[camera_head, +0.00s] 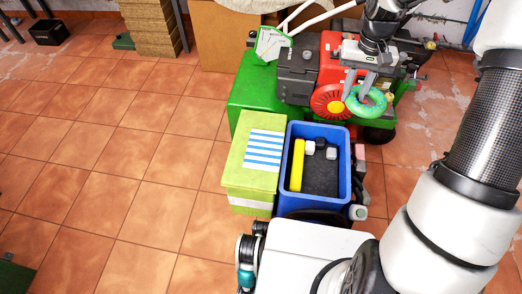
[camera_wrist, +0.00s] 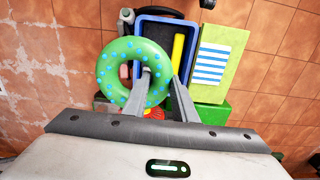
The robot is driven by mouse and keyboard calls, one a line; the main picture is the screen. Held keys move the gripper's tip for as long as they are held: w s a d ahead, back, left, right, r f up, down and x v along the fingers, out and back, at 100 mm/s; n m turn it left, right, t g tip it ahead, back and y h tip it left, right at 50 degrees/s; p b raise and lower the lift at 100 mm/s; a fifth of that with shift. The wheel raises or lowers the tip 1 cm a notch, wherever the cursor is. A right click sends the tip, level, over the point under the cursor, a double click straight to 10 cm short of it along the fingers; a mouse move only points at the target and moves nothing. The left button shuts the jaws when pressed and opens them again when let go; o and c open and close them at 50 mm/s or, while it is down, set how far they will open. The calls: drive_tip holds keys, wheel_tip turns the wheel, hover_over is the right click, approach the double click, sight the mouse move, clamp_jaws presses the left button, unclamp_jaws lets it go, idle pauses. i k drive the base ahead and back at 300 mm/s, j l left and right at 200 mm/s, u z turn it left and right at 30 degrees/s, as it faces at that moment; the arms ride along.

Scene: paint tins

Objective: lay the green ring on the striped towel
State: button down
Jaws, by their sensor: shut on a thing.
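The green ring (camera_head: 367,103) has light blue dots and is held in the air by my gripper (camera_head: 357,96), in front of the red machine. In the wrist view the ring (camera_wrist: 109,77) hangs at the left, with one finger through its hole; my gripper (camera_wrist: 163,80) is shut on its side. The striped towel (camera_head: 264,147), blue and white, lies flat on top of a yellow-green box (camera_head: 247,181), left of and below the ring in the head view. In the wrist view the towel (camera_wrist: 211,64) is fully visible at the right, apart from the ring.
A blue crate (camera_head: 315,210) holding a yellow block (camera_head: 297,165) and small pieces stands right beside the towel's box. A red and black machine (camera_head: 331,72) and a green box (camera_head: 250,95) stand behind. Tiled floor (camera_head: 120,180) at left is mostly clear.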

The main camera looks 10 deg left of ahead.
sight(264, 148)
drive_tip(key=k+j, duration=0.1)
drive_tip(key=j, duration=0.2)
drive_tip(key=k+j+z, duration=0.1)
drive_tip(key=j, duration=0.2)
drive_tip(key=k+j, duration=0.1)
drive_tip(key=j, duration=0.15)
drive_tip(key=i+j+z, duration=0.1)
drive_tip(key=j, duration=0.25)
drive_tip(key=i+j, duration=0.15)
drive_tip(key=j, duration=0.15)
drive_tip(key=i+j+z, duration=0.15)
drive_tip(key=j, duration=0.2)
